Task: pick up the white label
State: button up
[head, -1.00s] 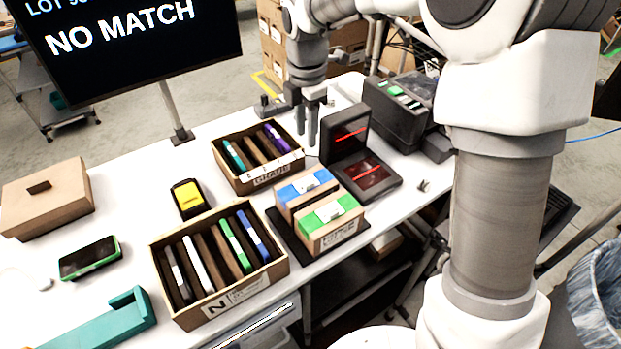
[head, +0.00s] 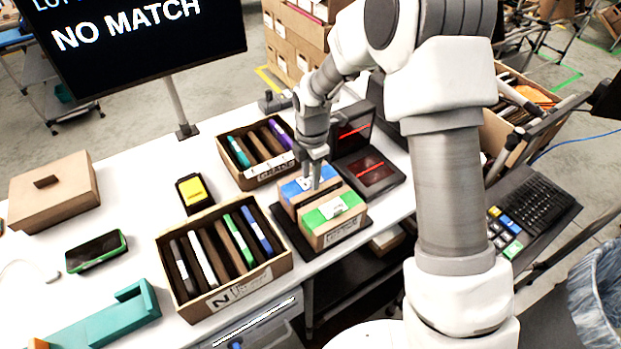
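A small white label (head: 306,183) lies on the blue top of one small brown carton. Another white label (head: 333,208) lies on the green top of the carton beside it. Both cartons (head: 312,236) sit tilted on a dark stand at the table's front edge. My gripper (head: 316,178) points down at the blue-topped carton, with its fingertips at or just above the label there. The fingers partly cover that label. I cannot tell whether they touch it or how far apart they are.
A black scanner (head: 368,172) with red lines stands just right of the cartons. An open box (head: 258,172) of coloured folders is behind left, and a larger one (head: 241,289) is front left. A screen (head: 140,45) reads NO MATCH.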

jog(key=shift+f, duration=0.6)
grip_shut()
jog(key=shift+r, duration=0.15)
jog(key=r, duration=0.4)
jog(key=shift+d+r+b, duration=0.15)
jog(key=shift+d+b, duration=0.05)
jog(key=shift+b, duration=0.1)
jog(key=s+d+r+p, duration=0.2)
jog(key=s+d+r, duration=0.2)
jog(key=r, duration=0.2)
jog(key=s+d+r+p, duration=0.3)
jog(key=d+r, duration=0.1)
jog(key=r, duration=0.2)
jog(key=shift+s+r, duration=0.25)
jog(key=shift+s, duration=0.15)
